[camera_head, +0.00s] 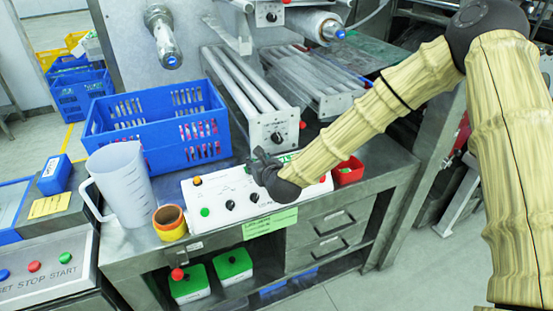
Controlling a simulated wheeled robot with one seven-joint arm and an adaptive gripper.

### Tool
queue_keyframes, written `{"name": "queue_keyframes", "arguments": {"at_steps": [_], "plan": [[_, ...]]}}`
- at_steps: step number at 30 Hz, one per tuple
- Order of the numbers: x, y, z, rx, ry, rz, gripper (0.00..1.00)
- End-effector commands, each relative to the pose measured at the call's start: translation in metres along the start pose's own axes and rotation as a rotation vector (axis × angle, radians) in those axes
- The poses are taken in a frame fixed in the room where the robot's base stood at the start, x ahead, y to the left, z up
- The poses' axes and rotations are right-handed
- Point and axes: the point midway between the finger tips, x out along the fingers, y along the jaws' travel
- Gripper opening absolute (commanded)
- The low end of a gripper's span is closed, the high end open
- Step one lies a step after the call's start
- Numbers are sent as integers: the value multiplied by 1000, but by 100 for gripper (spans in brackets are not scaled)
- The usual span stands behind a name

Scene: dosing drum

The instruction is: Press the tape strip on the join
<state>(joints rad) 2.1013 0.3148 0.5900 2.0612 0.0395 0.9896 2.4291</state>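My gripper (262,158) is a small dark shape at the end of my tan-sleeved arm. It is above or at the white control panel (228,190) on the steel bench; I cannot tell if it touches. Its fingers are small and partly hidden by my wrist, so I cannot tell whether they are open or hold anything. A tape roll (169,222) with an orange rim and yellow side stands at the bench's front edge, left of the panel. I cannot make out a tape strip or a join. A clear film roll (312,24) sits on the machine above.
A clear measuring jug (124,183) and a blue crate (160,127) stand left of the panel. A roller unit (262,100) is behind my gripper. A small red bin (348,171) is at the right. Green boxes (232,264) sit on the shelf below.

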Motion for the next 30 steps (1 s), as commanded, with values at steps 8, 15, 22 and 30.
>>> {"name": "queue_keyframes", "arguments": {"at_steps": [8, 15, 22, 30], "plan": [[3, 0, 0, -1, 0, 0, 30], [3, 0, 0, -1, 0, 0, 0], [3, 0, 0, -1, 0, 0, 0], [0, 0, 6, 1, -1, -1, 0]]}}
